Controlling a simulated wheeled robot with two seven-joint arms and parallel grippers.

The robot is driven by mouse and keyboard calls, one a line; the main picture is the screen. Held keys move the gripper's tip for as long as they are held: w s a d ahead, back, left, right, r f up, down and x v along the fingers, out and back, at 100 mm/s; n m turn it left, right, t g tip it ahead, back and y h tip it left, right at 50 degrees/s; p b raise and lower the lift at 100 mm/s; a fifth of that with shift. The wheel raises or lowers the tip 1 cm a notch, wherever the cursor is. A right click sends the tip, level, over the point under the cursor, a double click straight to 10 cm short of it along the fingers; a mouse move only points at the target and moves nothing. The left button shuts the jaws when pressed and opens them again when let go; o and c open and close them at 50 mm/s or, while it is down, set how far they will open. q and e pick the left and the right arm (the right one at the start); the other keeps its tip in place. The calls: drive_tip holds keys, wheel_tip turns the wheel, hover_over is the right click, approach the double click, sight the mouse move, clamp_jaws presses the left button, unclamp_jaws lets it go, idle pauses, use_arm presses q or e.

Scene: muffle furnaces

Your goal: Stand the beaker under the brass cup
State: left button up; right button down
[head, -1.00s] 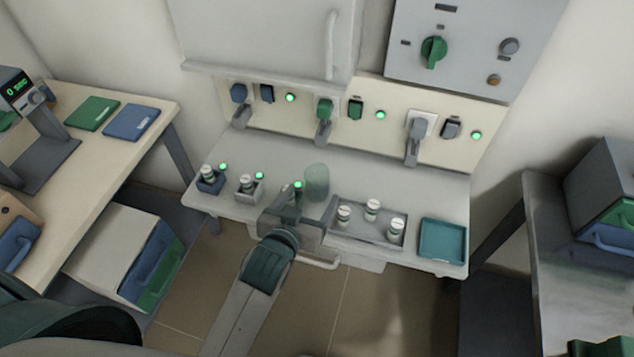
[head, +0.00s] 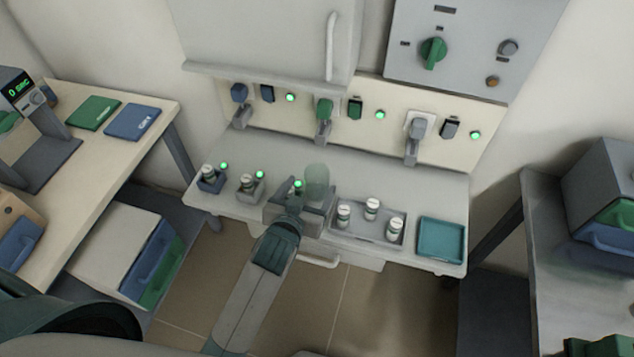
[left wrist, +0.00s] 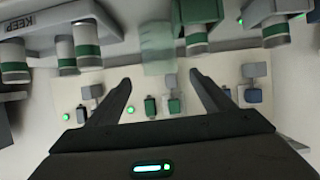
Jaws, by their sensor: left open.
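The beaker (head: 317,178) looks like a translucent, greenish upright cylinder on the pale bench, just beyond my left gripper (head: 301,203). Its lower part is partly hidden by the gripper in the head view. In the left wrist view the beaker (left wrist: 157,48) shows faint and cloudy, between and beyond the spread fingers. My left gripper (left wrist: 160,84) is open and empty, low over the front of the bench. I cannot pick out a brass cup in either view. My right gripper is not in view.
A grey tray (head: 374,239) with small white vials and a teal tray (head: 441,240) lie right of the gripper. Vials in a blue holder (head: 211,183) and a grey holder (head: 250,189) stand left. A wall panel (head: 390,122) with switches and plugs rises behind.

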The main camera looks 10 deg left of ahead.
sight(321, 169)
use_arm(q)
drive_tip(key=x, duration=0.5)
drive_tip(key=shift+w+f+p, duration=0.1)
drive_tip(key=shift+w+p, duration=0.15)
drive_tip(key=shift+p, duration=0.1)
drive_tip(key=shift+w+f, duration=0.25)
drive_tip(key=shift+w, duration=0.2)
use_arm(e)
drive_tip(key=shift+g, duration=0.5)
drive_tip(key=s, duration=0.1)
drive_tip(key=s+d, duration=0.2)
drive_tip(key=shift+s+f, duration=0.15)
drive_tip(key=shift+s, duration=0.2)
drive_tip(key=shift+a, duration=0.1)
use_arm(q)
drive_tip(key=shift+w, duration=0.1)
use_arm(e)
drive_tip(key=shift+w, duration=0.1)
